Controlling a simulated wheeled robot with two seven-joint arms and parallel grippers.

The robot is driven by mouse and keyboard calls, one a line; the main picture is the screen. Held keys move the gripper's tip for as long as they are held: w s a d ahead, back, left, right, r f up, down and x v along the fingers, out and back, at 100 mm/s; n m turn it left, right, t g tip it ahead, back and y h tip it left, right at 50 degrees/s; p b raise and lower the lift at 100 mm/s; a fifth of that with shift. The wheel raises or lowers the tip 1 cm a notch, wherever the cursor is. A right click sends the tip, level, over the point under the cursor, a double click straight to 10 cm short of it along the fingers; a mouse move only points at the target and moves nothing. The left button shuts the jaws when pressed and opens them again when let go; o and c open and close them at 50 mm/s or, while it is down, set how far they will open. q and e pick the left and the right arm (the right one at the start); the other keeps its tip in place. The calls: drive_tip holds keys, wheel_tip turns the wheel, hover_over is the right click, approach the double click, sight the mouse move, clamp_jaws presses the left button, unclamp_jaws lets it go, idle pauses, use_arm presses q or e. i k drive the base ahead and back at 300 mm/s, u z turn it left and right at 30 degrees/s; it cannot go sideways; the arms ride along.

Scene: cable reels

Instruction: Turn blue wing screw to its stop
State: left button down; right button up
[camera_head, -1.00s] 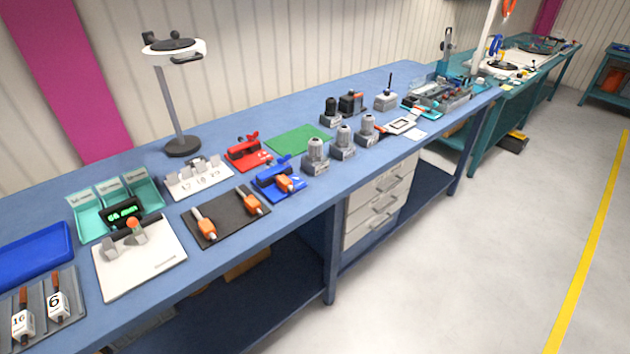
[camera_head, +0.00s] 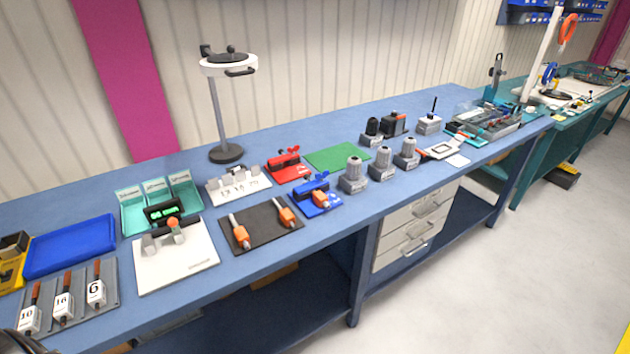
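The blue fixture (camera_head: 318,206) sits near the front edge of the blue bench, right of the black mat. A small blue wing screw (camera_head: 323,177) stands up at its back right; how far it is turned cannot be told at this size. An orange part with a dark tip lies on the fixture's front right. A red fixture (camera_head: 290,171) with a red wing screw stands just behind it.
The black mat (camera_head: 262,238) holds two orange-handled tools. Several grey knobbed blocks (camera_head: 353,182) stand right of the blue fixture. A green mat (camera_head: 338,157) lies behind. A tall lamp-like stand (camera_head: 221,110) rises at the back. A blue tray (camera_head: 70,246) is at left.

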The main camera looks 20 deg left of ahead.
sight(320, 176)
drive_tip(key=k, duration=1.15)
drive_tip(key=z, duration=0.65)
drive_tip(key=i, duration=1.45)
drive_tip(key=u, duration=0.55)
